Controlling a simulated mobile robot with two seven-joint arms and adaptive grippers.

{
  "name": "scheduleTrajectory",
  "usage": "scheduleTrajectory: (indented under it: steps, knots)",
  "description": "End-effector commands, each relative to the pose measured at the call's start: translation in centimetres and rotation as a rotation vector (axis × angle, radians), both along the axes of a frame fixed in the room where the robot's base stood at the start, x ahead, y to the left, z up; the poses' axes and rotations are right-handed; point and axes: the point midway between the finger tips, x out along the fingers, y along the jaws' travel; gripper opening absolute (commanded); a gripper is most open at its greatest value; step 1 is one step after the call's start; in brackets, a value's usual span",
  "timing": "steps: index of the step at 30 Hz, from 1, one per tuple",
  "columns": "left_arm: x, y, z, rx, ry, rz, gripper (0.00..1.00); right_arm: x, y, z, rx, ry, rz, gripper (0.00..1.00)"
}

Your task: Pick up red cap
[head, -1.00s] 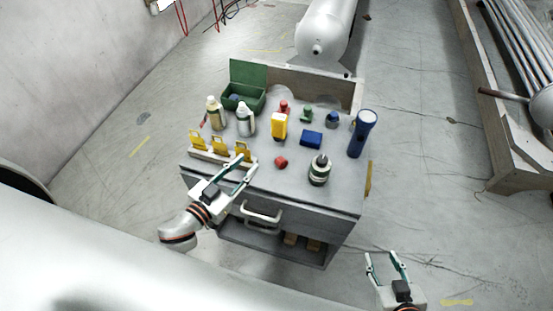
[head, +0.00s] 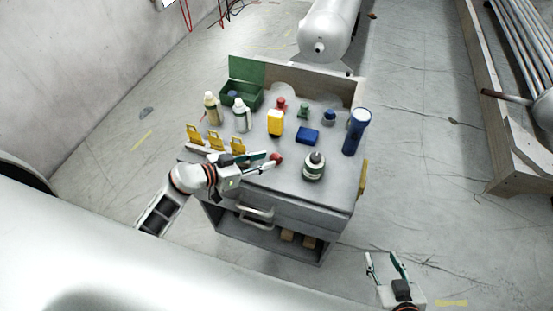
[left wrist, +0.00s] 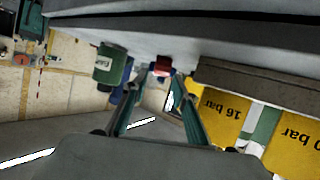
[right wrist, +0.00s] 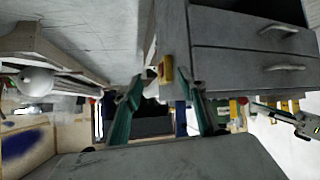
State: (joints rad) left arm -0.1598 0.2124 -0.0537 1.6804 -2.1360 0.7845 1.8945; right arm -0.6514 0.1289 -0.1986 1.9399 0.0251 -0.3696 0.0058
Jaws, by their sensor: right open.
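The small red cap (head: 277,157) sits near the front middle of the grey cart top. My left gripper (head: 270,164) is low over the cart top, with its fingertips at the cap. In the left wrist view the cap (left wrist: 161,69) shows between the two fingertips (left wrist: 161,74), which are fairly close together. I cannot tell whether they touch or grip it. My right gripper (head: 384,262) is open and empty, out beyond the cart's front right corner. Its spread fingers also show in the right wrist view (right wrist: 167,84).
Behind are a yellow bottle (head: 275,124), a blue block (head: 307,135), a red item (head: 281,103) and a blue flashlight (head: 356,132).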

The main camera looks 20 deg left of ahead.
Motion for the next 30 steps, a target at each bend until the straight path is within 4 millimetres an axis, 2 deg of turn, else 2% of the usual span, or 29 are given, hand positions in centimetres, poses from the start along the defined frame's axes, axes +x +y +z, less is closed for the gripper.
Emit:
scheduleTrajectory:
  steps: [9,19,20,21,23,30]
  knots:
    - [3.2,-2.2,-1.8,-0.001,-0.001,0.0,0.28,0.3,1.1,0.0,0.015,-0.023,0.019,0.41]
    - [3.7,-2.7,-2.0,0.0,-0.002,0.001,0.28,0.6,0.8,0.2,0.011,-0.029,0.016,0.41]
    - [3.7,-2.7,-2.0,0.0,-0.002,0.001,0.25,0.6,0.8,0.2,0.011,-0.029,0.016,0.41]
    - [3.7,-2.7,-2.0,0.0,-0.002,0.001,0.15,0.6,0.8,0.2,0.011,-0.028,0.016,0.41]
    - [3.7,-2.7,-2.1,0.0,-0.002,0.001,0.0,0.6,0.7,0.1,0.01,-0.027,0.016,0.41]
    - [3.7,-2.6,-2.0,0.0,-0.002,0.001,0.0,0.4,0.6,-0.3,0.007,-0.02,0.016,0.41]
